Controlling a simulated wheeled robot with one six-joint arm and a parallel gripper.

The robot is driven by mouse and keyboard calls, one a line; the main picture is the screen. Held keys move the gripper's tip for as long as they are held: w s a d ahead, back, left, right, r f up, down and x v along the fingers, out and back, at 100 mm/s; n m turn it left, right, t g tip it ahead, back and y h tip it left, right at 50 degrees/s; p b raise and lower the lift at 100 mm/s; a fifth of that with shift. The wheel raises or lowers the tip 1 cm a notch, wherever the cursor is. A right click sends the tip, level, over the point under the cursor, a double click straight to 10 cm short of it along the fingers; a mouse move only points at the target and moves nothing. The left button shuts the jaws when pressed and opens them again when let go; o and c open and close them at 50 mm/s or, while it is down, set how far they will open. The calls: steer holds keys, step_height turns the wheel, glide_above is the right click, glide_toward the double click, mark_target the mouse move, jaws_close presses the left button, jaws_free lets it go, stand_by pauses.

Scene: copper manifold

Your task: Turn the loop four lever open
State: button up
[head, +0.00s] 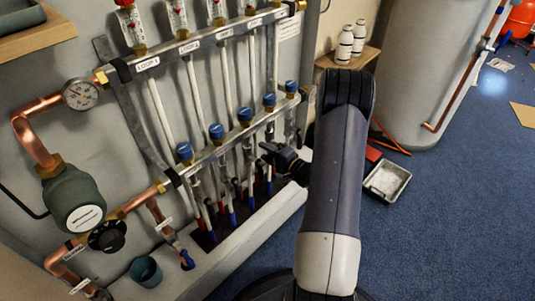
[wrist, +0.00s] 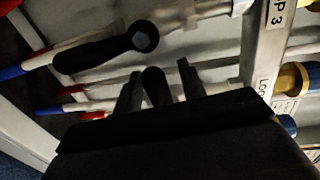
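The loop four lever (wrist: 153,86) is black; only its rounded end shows in the wrist view, between the two fingers of my gripper (wrist: 158,88). That end points across its pipe; the rest is hidden behind the gripper body. The fingers stand apart on either side of the lever, with narrow gaps visible, so my gripper is open. In the head view my gripper (head: 270,152) is at the right end of the lower bar; the lever cannot be made out there.
The black loop three lever (wrist: 105,46) lies along its pipe, close to my fingers. Blue caps (head: 216,131) line the lower manifold bar. A gauge (head: 80,94) and a pump (head: 75,200) are at left. A metal tray (head: 404,170) lies on the floor beside my arm.

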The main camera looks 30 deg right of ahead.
steer(key=shift+c, duration=0.5)
jaws_close()
steer(key=shift+f, duration=0.15)
steer(key=shift+w+d+f+n+t+h+b, duration=0.1)
steer(key=shift+d+f+n+h+b, duration=0.25)
steer(key=shift+n+b, duration=0.6)
steer(key=shift+f+n+t+h+b, duration=0.1)
steer(key=shift+f+n+b, duration=0.6)
steer(key=shift+n, duration=0.5)
steer(key=shift+w+d+f+n+t+h+b, duration=0.1)
steer(key=shift+d+f+n+h+b, duration=0.2)
steer(key=shift+n+b, duration=0.7)
steer(key=shift+a, duration=0.1)
steer(key=shift+o, duration=0.5)
jaws_free()
